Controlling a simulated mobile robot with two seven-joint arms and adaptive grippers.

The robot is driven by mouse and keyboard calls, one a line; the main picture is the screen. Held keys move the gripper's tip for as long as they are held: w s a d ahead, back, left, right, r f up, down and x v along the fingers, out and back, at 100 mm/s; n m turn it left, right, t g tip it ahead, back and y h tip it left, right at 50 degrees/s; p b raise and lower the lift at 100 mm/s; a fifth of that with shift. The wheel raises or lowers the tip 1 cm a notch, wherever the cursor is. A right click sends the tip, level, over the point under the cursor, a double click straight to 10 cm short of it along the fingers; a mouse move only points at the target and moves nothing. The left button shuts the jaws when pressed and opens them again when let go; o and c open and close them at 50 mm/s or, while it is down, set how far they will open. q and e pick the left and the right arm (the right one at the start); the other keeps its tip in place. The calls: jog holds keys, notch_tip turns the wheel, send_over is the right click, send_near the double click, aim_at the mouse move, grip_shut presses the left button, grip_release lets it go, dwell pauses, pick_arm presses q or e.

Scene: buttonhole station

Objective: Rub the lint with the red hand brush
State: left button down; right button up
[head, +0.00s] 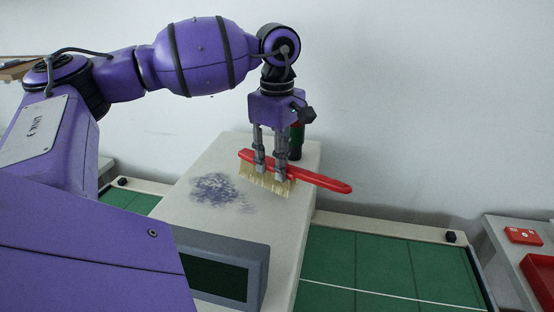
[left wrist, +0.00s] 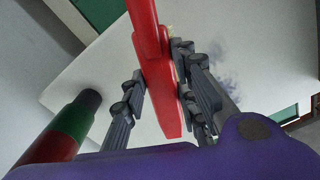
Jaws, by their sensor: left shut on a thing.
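The red hand brush (head: 310,179) has a red back and handle and pale bristles. My left gripper (head: 269,171) is shut on its head end, and the handle points to the right. In the left wrist view the brush (left wrist: 157,75) lies between the fingers of the gripper (left wrist: 160,95). The bristles point down at the pale table top; I cannot tell whether they touch it. The lint (head: 218,190) is a dark bluish smudge on that top, just left of the bristles. It shows partly behind the fingers in the left wrist view (left wrist: 228,72). My right gripper is not in view.
The pale table (head: 175,205) has a grey box with a dark screen (head: 222,277) at its front. A dark cylinder with a green band (head: 296,141) stands behind the gripper. Green panels (head: 385,268) lie right of the table. A red box (head: 523,236) sits at far right.

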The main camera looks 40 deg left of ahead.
pick_arm(q)
jog(key=shift+f, duration=0.4)
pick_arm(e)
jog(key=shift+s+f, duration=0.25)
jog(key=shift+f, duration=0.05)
pick_arm(q)
jog(key=shift+f+b, duration=0.3)
jog(key=shift+f, duration=0.25)
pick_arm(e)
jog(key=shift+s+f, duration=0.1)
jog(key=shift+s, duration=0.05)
